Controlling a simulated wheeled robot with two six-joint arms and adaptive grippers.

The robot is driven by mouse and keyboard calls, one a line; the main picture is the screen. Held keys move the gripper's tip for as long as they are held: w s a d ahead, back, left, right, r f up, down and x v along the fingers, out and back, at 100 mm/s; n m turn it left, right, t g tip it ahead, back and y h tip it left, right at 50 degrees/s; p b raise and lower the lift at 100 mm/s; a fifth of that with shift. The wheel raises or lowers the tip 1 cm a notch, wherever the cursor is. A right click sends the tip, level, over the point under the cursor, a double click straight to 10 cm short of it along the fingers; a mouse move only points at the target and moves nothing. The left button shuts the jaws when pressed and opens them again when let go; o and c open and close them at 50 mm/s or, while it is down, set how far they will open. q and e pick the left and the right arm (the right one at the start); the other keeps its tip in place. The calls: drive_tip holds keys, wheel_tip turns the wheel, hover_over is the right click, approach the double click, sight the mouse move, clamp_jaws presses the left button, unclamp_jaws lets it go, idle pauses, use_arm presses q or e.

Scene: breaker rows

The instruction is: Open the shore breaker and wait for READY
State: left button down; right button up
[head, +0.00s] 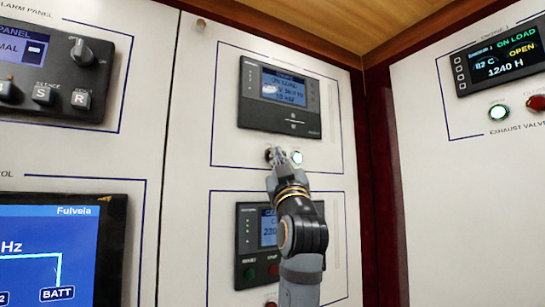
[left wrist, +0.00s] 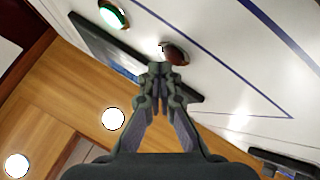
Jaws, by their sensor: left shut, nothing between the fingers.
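My left gripper (head: 283,158) is shut and empty, its tips at the upper breaker panel on the middle wall. In the left wrist view the closed fingertips (left wrist: 160,72) point toward a dark red button (left wrist: 175,53); I cannot tell whether they touch it. In the head view that button (head: 268,154) is partly hidden beside the gripper. A green-lit button (head: 297,157) sits just to its right and also shows in the left wrist view (left wrist: 112,14). The blue display (head: 284,86) above reads ON LOAD; its smaller text is blurred. No READY is legible. My right gripper is out of view.
A similar panel (head: 247,245) below is partly hidden by my left arm. On the right wall a display (head: 500,60) reads ON LOAD and OPEN, above a lit button (head: 499,113) and a red one (head: 536,103). An alarm panel (head: 60,65) and a large screen (head: 55,250) are left.

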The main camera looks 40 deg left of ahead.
use_arm(q)
drive_tip(key=shift+w+a, duration=0.15)
drive_tip(key=shift+a, duration=0.3)
idle(0.4)
drive_tip(key=shift+d, duration=0.15)
drive_tip(key=shift+s+d+b, duration=0.3)
drive_tip(key=shift+d, duration=0.35)
drive_tip(key=d, duration=0.1)
drive_tip(key=s+d, duration=0.1)
drive_tip(key=d, duration=0.1)
drive_tip(key=s+d+b, duration=0.1)
drive_tip(key=shift+d, duration=0.25)
idle(0.9)
